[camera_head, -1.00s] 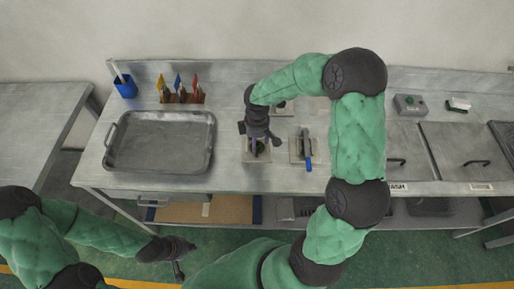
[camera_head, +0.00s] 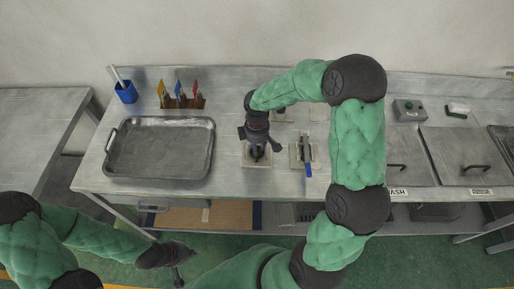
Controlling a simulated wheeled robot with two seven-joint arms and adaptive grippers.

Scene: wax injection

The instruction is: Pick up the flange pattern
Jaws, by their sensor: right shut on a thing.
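My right gripper (camera_head: 258,151) points down over a pale square plate (camera_head: 256,163) on the steel bench, to the right of the metal tray. It is shut on a small dark piece at that plate, which I take to be the flange pattern; the gripper and arm hide most of it. I cannot tell whether the piece is lifted off the plate. My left gripper (camera_head: 181,262) hangs low in front of the bench, away from the objects. Its fingers are too small and dark to read.
A large metal tray (camera_head: 160,121) lies on the left. A second plate (camera_head: 295,154) holds a blue-handled tool (camera_head: 308,168). Behind stand a blue cup (camera_head: 126,95) and a holder (camera_head: 182,101) with coloured tools. Lidded wells (camera_head: 462,150) and a control box (camera_head: 409,108) are at right.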

